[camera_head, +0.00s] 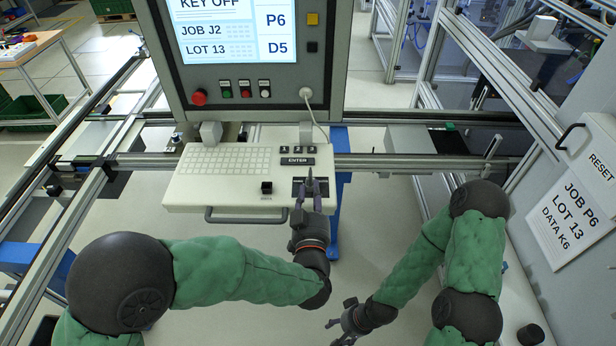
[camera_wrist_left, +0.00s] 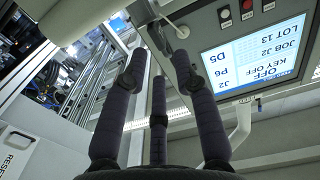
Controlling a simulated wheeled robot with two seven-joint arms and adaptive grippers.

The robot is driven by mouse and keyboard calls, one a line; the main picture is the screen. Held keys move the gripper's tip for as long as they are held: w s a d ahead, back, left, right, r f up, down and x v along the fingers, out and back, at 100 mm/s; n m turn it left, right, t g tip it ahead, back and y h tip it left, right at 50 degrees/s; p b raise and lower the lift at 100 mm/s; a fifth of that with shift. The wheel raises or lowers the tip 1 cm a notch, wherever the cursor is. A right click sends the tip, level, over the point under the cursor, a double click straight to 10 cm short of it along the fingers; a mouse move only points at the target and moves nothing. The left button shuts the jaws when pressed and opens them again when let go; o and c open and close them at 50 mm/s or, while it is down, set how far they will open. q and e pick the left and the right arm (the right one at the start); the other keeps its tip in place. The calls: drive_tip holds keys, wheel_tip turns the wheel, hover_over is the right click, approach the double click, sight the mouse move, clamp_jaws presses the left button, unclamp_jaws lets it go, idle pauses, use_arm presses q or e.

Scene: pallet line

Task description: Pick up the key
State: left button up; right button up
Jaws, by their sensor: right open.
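I cannot make out a key in either view. A small black switch-like block (camera_head: 267,187) sits on the white keyboard console (camera_head: 190,190). My left gripper (camera_head: 310,186) is over the console's right part, at a dark square patch there. Its fingers hide much of that patch. In the left wrist view its three dark fingers (camera_wrist_left: 158,70) point away from the camera with gaps between them. I see nothing between them, but cannot tell how far they are closed. My right gripper (camera_head: 340,322) is open and empty, low in front of the console.
A monitor panel (camera_head: 245,85) reading "KEY OFF" stands behind the console, with a red button (camera_head: 199,97) and a white cable (camera_head: 318,122). A handle (camera_head: 245,215) runs along the console's front. Metal rails frame both sides. A grey cabinet (camera_head: 575,200) stands at the right.

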sight(310, 179)
use_arm(q)
drive_tip(key=shift+w, duration=3.45)
clamp_jaws()
